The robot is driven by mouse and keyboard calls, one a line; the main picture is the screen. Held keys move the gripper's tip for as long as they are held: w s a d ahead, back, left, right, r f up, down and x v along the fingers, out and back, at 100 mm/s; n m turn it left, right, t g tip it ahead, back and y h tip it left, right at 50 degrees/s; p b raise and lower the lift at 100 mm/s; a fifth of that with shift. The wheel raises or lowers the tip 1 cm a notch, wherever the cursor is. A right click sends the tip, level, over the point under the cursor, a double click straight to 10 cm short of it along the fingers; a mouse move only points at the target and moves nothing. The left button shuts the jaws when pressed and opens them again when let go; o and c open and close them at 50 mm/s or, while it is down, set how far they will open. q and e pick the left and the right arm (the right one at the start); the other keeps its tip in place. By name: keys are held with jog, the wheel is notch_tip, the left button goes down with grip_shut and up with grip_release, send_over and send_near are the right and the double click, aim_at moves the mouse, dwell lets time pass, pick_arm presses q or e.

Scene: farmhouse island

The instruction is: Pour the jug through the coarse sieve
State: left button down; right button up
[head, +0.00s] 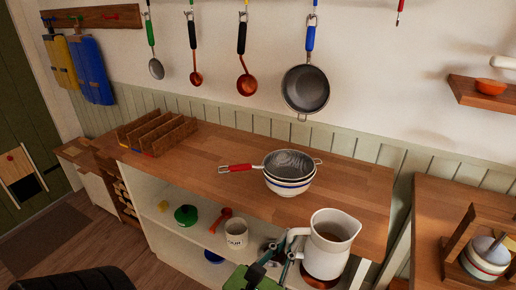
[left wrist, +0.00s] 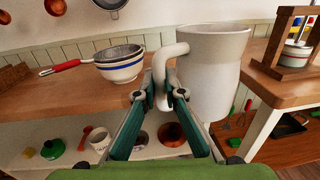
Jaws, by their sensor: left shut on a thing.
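A white jug (head: 325,255) stands upright in the air by the island's front edge; its inside looks brownish. My left gripper (head: 279,254) is shut on its handle, as the left wrist view shows, with the jug (left wrist: 215,75) right of the fingers (left wrist: 163,100). A sieve with a red handle (head: 237,168) rests over a white bowl with a blue band (head: 289,187) on the worktop, left of and behind the jug. Its mesh (head: 290,161) covers the bowl's opening. Both also show in the left wrist view, the bowl (left wrist: 121,70) at left. My right gripper is out of view.
A wooden divided rack (head: 157,132) stands at the worktop's back left. Ladles and another sieve with a blue handle (head: 305,88) hang on the wall. A mug (head: 236,233) and other items sit on the shelf below. The worktop (head: 205,180) left of the bowl is clear.

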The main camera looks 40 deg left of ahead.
pick_arm(q)
jog(key=w+a+r+n+g+y+p, duration=0.1)
jog(key=w+a+r+n+g+y, duration=0.2)
jog(key=a, duration=0.8)
jog(key=w+a+r+n+g+y+p, duration=0.1)
jog(key=w+a+r+n+g+y, duration=0.2)
jog(key=w+a+r+y, duration=0.4)
jog(key=a+n, duration=0.1)
jog(key=a, duration=0.2)
jog(key=shift+w+a+r+n+y+p, duration=0.3)
jog(key=shift+a+n+y, duration=0.1)
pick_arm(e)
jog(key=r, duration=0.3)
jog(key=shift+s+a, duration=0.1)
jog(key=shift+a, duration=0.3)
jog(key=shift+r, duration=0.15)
